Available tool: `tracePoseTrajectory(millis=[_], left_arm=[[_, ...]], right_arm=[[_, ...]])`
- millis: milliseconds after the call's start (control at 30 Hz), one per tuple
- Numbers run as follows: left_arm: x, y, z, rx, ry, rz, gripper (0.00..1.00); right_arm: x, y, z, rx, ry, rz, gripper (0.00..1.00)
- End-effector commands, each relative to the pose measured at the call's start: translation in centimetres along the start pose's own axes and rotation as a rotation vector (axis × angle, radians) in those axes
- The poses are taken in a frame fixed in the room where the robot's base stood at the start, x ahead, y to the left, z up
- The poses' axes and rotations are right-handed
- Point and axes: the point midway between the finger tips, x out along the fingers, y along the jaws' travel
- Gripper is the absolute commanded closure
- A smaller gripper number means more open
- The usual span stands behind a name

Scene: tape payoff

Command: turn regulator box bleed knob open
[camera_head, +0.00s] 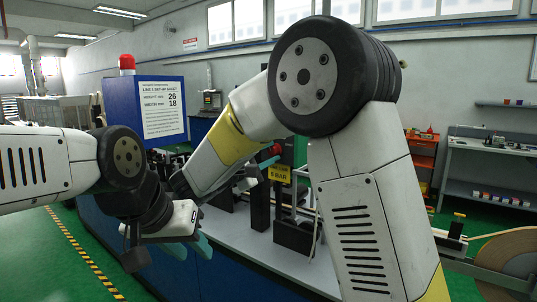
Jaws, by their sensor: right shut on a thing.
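The regulator box (287,152) is a dark upright unit on the workbench, with a yellow label (280,174) reading bar below it. A red knob (276,149) shows at its left side. My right gripper (264,163) reaches it from the left, its teal fingertips at the red knob and shut on it; the contact is small and partly hidden. My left gripper (190,248) hangs in front of the blue cabinet, pointing down, its teal fingers apart and empty, well away from the box.
A blue cabinet (178,272) carries the grey worktop (233,228) with black fixtures. A set-up sheet (162,107) hangs on a blue panel under a red lamp (127,63). A large tape roll (508,258) stands at right. My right arm covers much of the bench.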

Motion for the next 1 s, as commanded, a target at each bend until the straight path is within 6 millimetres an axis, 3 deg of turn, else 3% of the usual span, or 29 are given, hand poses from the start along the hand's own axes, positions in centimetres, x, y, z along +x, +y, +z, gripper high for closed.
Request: tracePoseTrajectory(millis=[400,1000], left_arm=[[0.00,0.00,0.00,0.000,0.000,0.000,0.64],[0.00,0.00,0.00,0.000,0.000,0.000,0.64]], right_arm=[[-0.08,-0.14,-0.05,-0.259,0.018,0.012,1.00],[-0.11,-0.15,-0.07,-0.328,0.022,0.016,1.00]])
